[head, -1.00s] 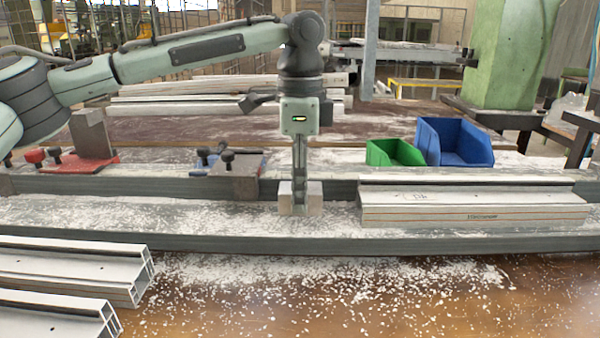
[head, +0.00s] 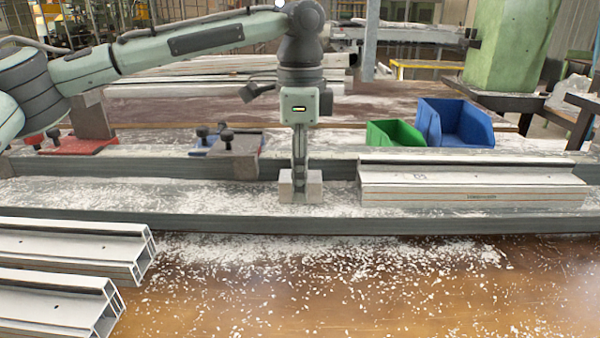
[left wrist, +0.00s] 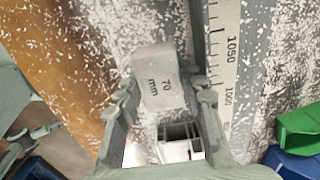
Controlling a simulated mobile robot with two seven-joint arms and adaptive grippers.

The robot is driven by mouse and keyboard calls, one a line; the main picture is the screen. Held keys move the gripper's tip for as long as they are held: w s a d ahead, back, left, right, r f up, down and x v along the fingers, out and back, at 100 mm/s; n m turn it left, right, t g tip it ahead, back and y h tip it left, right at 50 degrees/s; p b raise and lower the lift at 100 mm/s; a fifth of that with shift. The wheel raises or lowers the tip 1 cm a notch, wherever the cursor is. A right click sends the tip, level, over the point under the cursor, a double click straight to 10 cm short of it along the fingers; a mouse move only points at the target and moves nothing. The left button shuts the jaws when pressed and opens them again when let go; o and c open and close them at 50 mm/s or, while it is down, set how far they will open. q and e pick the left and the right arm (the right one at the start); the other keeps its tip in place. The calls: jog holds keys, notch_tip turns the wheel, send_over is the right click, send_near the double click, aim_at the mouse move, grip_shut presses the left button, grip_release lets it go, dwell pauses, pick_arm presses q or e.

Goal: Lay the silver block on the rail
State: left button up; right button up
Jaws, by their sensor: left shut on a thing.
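The silver block (head: 300,186), marked "70 mm" in the left wrist view (left wrist: 160,80), is between the fingers of my left gripper (head: 300,178). The gripper is shut on it and points straight down, with block showing on both sides of the fingers. The rail (head: 200,215) is a long grey bed covered in pale chips, running left to right with raised edges. The block is over the rail, left of the white profile. I cannot tell whether its underside touches the rail. A scale (left wrist: 226,50) runs beside the block in the left wrist view. My right gripper is not in view.
A white profile (head: 470,190) lies on the rail to the right. A grey clamp block (head: 235,160) and a red-based one (head: 85,140) stand left. Green (head: 393,135) and blue (head: 455,125) bins are behind. More profiles (head: 70,250) lie front left.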

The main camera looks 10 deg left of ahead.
pick_arm(q)
jog(key=o, duration=1.4)
